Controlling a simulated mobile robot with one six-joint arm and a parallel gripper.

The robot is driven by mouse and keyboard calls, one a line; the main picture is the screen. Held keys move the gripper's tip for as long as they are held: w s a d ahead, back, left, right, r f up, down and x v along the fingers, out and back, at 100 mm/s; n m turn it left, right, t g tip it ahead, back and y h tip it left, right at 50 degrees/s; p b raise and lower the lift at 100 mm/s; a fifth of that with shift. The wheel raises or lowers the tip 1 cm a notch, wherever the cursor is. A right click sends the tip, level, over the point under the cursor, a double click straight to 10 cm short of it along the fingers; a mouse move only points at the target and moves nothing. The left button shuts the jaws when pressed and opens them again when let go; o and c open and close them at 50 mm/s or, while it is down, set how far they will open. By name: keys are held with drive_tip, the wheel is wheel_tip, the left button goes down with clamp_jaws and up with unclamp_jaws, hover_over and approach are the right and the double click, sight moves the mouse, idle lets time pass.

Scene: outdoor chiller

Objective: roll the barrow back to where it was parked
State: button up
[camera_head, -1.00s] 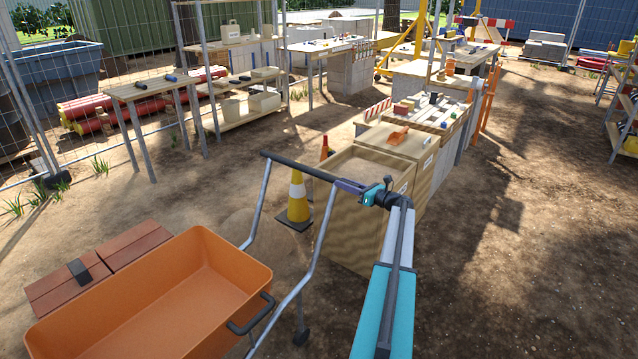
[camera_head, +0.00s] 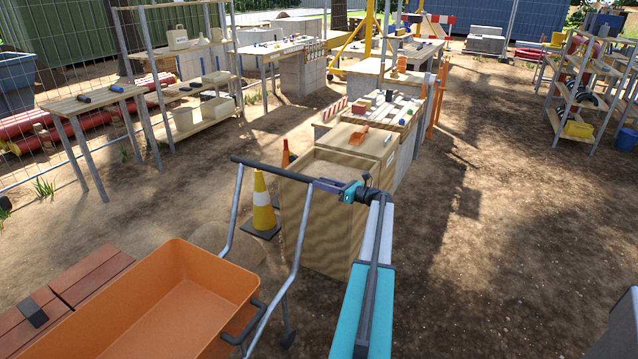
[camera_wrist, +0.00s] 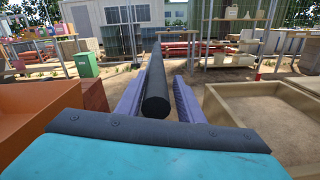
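The barrow has an orange tray (camera_head: 165,310) at the lower left of the head view, with grey tube legs and a dark crossbar handle (camera_head: 270,169). My gripper (camera_head: 345,190) is at the right end of that handle. In the wrist view the purple fingers (camera_wrist: 157,98) lie on both sides of the dark bar (camera_wrist: 155,85), close against it, so they look shut on it. The tray's orange side also shows at the left of the wrist view (camera_wrist: 40,105). The barrow's wheel and part of the tray are out of frame.
A yellow-white cone (camera_head: 263,205) stands just behind the handle. A wooden bin (camera_head: 325,225) stands close to my gripper. Reddish-brown slabs (camera_head: 95,275) lie beside the tray. A work table (camera_head: 95,98) and shelves (camera_head: 190,115) stand at left. Open dirt (camera_head: 480,250) lies at right.

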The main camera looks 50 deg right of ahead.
drive_tip(key=shift+o, duration=0.9)
drive_tip(key=shift+w+a, duration=0.25)
drive_tip(key=shift+w, duration=0.05)
drive_tip(key=s+d+b, duration=0.1)
drive_tip(key=s+d, duration=0.1)
drive_tip(key=s, duration=1.1)
drive_tip(key=shift+s+b, duration=0.35)
drive_tip(key=shift+f, duration=0.1)
